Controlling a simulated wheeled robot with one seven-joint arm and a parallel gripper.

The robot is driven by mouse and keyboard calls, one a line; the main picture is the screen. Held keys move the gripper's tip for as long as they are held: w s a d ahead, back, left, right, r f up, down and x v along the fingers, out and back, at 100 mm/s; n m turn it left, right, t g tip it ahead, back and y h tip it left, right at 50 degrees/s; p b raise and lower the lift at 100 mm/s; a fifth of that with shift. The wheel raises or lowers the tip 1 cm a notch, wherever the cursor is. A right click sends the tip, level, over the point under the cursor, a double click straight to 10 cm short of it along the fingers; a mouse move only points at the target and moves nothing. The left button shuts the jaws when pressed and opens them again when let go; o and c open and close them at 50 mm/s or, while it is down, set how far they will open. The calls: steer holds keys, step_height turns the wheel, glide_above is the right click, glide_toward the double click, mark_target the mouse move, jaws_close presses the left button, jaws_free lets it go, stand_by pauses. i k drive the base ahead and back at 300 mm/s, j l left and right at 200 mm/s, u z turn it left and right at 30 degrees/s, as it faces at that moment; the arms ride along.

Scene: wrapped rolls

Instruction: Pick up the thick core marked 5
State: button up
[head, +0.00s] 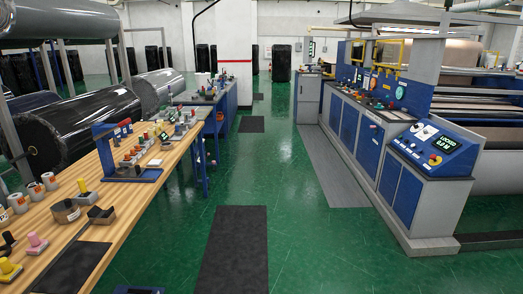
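The marks are too small to read, so I cannot tell which core is marked 5.
A blue control console (432,165) stands right. The green floor between is clear, with dark mats (235,245).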

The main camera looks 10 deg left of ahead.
mark_target(151, 132)
steer(key=i, duration=2.65)
steer(key=i+l+u, duration=0.1)
steer(key=i+u, duration=0.35)
steer(key=i+l+u, duration=0.25)
steer(key=i+u, duration=0.2)
steer(key=i+l+u, duration=0.8)
steer(key=l+u, duration=0.15)
steer(key=i+l+u, duration=0.2)
steer(key=l+u, duration=0.25)
steer(key=l, duration=0.2)
steer(key=i+l+u, duration=0.1)
steer(key=l+u, duration=0.35)
steer(key=l, duration=0.25)
steer(key=i+l+u, duration=0.15)
steer(key=i+u, duration=0.15)
steer(key=i+l+u, duration=0.65)
steer(key=i, duration=0.15)
steer(key=i+l+u, duration=0.6)
steer(key=l, duration=0.25)
steer(key=i+l+u, duration=0.2)
steer(key=l+u, duration=0.15)
steer(key=l, duration=0.15)
steer(key=i+l+u, duration=0.1)
steer(key=l+u, duration=0.2)
steer(key=l, duration=0.25)
